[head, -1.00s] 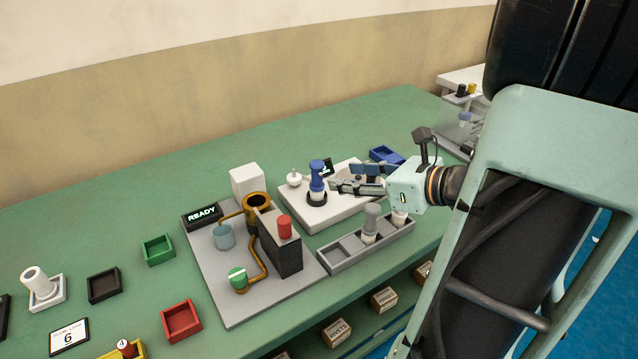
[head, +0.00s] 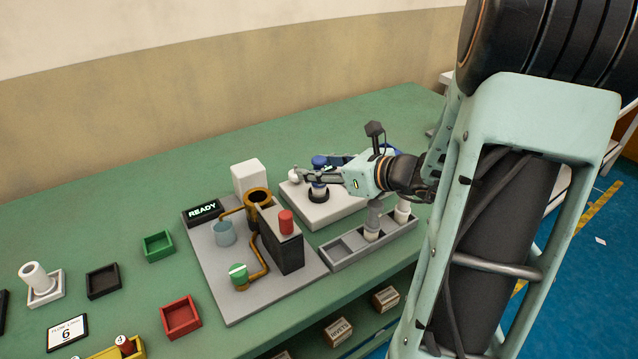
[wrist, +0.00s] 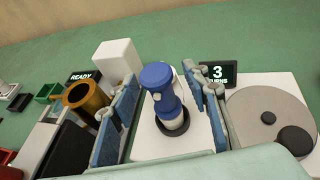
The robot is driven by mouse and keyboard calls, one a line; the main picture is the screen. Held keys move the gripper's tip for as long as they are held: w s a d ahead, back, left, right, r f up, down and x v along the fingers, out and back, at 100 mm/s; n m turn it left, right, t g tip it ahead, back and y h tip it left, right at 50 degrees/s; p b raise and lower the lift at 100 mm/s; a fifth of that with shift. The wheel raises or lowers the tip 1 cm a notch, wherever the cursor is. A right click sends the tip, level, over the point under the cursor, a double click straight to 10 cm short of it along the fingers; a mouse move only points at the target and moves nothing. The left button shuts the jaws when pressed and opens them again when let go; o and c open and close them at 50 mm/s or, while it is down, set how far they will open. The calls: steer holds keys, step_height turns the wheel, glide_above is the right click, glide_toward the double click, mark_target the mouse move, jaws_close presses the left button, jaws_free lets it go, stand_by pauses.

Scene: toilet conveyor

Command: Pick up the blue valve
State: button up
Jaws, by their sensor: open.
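The blue valve (head: 319,162) stands upright in a black ring on a white plate (head: 330,213). In the wrist view the valve (wrist: 157,78) has a blue cap and a pale lower body. My gripper (head: 308,175) is open around the valve's upper part. In the wrist view its two fingers (wrist: 163,100) stand on either side of the valve, with gaps to both. In the head view my gripper partly hides the valve.
A grey tray (head: 345,252) with grey-and-white parts stands in front of the plate. To the left is a grey board with brass pipes (head: 257,200), a red cap (head: 286,222) and a READY display (head: 203,211). A display (wrist: 218,73) reads 3 turns.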

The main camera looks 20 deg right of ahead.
jaws_close()
steer(key=shift+r, duration=0.2)
